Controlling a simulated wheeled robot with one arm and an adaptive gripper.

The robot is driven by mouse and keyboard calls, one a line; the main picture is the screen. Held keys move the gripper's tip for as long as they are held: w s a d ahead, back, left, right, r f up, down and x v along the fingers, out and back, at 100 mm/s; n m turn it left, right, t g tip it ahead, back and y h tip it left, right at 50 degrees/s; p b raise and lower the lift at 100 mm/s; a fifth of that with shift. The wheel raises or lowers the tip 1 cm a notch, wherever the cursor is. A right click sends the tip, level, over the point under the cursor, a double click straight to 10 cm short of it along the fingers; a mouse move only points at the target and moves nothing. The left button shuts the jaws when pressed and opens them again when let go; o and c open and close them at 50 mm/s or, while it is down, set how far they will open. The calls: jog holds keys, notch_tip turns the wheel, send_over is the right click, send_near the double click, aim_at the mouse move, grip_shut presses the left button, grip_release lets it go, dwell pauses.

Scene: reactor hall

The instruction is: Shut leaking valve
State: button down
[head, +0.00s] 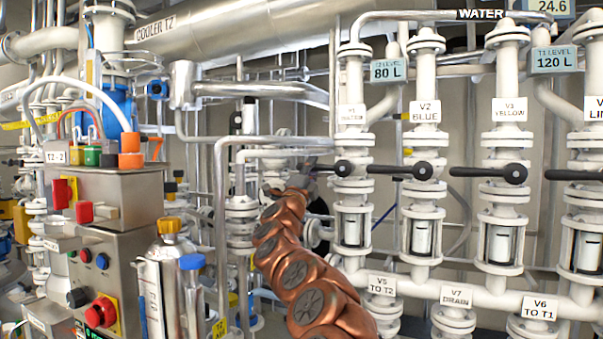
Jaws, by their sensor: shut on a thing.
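A row of white vertical pipes carries labelled valves with black levers. The V1 valve (343,168) is leftmost, and its lever points left toward my gripper (303,174). My gripper is small and partly hidden by its own arm, and is shut on the end of the V1 lever. The V2 BLUE valve lever (395,169), the V3 YELLOW valve lever (480,172) and the V4 valve lever (572,175) all lie level, pointing left. I cannot see which valve leaks; no drip or spray shows clearly.
Below are pipes labelled V5 TO T2 (382,285), V7 DRAIN (457,296) and V6 TO T1 (540,307). A control box (110,215) with coloured buttons and a metal cylinder (165,275) stand at left. A vertical pipe (220,230) runs left of my arm.

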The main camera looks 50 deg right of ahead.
jog(key=shift+r, duration=0.15)
dwell(0.3)
jog(key=c, duration=1)
grip_release()
jog(key=shift+a, duration=0.1)
jog(key=v, duration=1.2)
dwell(0.4)
